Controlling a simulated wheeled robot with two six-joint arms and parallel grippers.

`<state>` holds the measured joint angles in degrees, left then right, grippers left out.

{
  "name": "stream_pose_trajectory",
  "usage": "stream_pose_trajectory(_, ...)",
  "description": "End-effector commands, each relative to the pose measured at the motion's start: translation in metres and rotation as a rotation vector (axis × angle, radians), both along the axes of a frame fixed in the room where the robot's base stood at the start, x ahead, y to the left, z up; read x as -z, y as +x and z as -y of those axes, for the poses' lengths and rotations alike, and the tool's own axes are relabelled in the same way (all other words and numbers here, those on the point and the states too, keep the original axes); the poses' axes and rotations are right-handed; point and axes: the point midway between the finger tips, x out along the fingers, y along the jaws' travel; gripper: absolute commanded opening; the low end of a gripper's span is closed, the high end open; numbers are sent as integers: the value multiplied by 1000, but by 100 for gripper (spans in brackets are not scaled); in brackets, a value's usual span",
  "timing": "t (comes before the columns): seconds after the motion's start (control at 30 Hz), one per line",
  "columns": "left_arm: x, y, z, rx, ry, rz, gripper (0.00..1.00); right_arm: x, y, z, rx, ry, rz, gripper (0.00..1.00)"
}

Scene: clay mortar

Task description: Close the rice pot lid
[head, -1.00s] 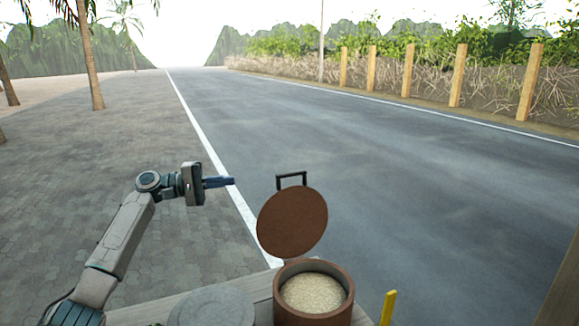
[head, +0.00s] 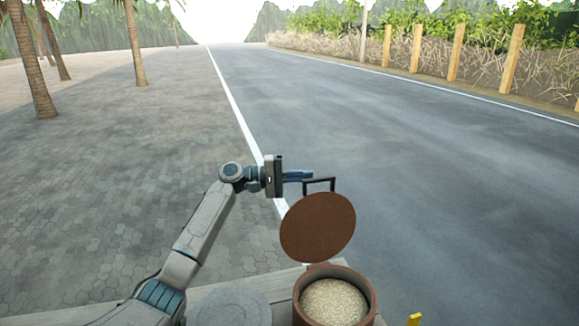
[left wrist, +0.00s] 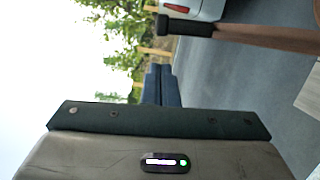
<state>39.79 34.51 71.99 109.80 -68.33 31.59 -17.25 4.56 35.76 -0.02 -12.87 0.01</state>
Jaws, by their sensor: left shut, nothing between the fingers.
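The rice pot (head: 370,288) is a brown round pot on the table, filled with pale rice (head: 334,302). Its brown round lid (head: 318,228) stands open and tilted up at the pot's back rim, with a dark handle (head: 320,180) at its top. My left gripper (head: 311,176) is shut and empty, its blue fingertips close to the left side of the handle; I cannot tell if they touch. In the left wrist view the shut fingers (left wrist: 161,84) show at the centre, and the lid (left wrist: 265,37) with its dark handle (left wrist: 185,25) is edge-on at upper right. My right gripper is not seen.
A grey round slab (head: 230,305) lies on the wooden table (head: 275,281) left of the pot. A yellow object (head: 414,319) stands at the right. Open road lies behind the table. A white vehicle (left wrist: 200,8) shows in the left wrist view.

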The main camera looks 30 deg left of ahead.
Motion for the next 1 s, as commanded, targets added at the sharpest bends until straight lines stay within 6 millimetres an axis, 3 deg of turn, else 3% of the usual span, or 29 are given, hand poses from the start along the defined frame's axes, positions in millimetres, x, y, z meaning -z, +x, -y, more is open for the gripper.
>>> stream_pose_trajectory(0.3,-3,-14,16,0,-2,1,0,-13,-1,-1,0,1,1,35)
stream_pose_trajectory(0.77,-2,-16,18,1,7,9,0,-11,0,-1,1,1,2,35)
stream_pose_trajectory(1.0,-4,-28,31,3,75,70,0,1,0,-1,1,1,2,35)
